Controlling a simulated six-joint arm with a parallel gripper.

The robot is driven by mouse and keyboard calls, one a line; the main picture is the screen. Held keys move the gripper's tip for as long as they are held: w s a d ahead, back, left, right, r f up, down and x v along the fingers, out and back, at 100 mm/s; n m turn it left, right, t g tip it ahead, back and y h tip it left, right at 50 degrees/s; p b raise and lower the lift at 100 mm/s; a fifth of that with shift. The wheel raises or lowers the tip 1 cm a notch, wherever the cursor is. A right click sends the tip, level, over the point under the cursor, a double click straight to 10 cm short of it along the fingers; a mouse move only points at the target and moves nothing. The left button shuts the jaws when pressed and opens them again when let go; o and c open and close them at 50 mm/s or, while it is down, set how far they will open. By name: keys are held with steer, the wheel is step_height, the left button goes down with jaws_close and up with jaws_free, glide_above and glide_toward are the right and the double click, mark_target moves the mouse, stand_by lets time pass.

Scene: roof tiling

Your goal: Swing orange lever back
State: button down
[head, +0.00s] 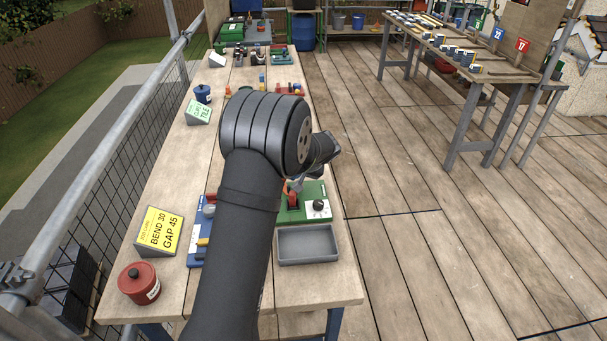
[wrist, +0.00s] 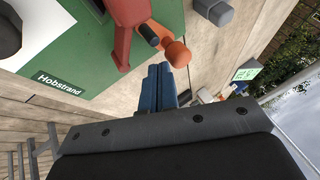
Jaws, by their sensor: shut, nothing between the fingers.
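A green machine labelled Hobstrand (wrist: 60,82) stands on the bench; it also shows in the head view (head: 316,190). Its orange lever (wrist: 128,25) has a rounded orange end (wrist: 177,53) and shows partly behind my arm in the head view (head: 293,200). My gripper (wrist: 160,72) is shut and empty. Its blue fingertips are right beside the lever's orange end in the wrist view; I cannot tell whether they touch. My arm hides most of the gripper in the head view.
A grey tray (head: 307,245) sits in front of the green machine. A blue device (head: 197,240), a yellow BEND 30 GAP 45 card (head: 158,232) and a red pot (head: 139,283) are on the left. More tools stand at the bench's far end. A second table (head: 455,55) is at right.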

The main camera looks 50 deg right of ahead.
steer(key=shift+w+a, duration=0.1)
steer(key=shift+w, duration=0.05)
steer(key=shift+w+a+f+n+y, duration=0.1)
steer(key=shift+w+a+n+y, duration=0.4)
steer(key=shift+w+n, duration=0.15)
steer(key=s+d, duration=0.1)
steer(key=s+d+r, duration=0.1)
steer(key=s, duration=0.1)
steer(key=s+d, duration=0.1)
steer(key=shift+s+r, duration=0.25)
steer(key=v, duration=0.8)
steer(key=shift+s+a+r, duration=0.15)
steer(key=shift+s+r, duration=0.1)
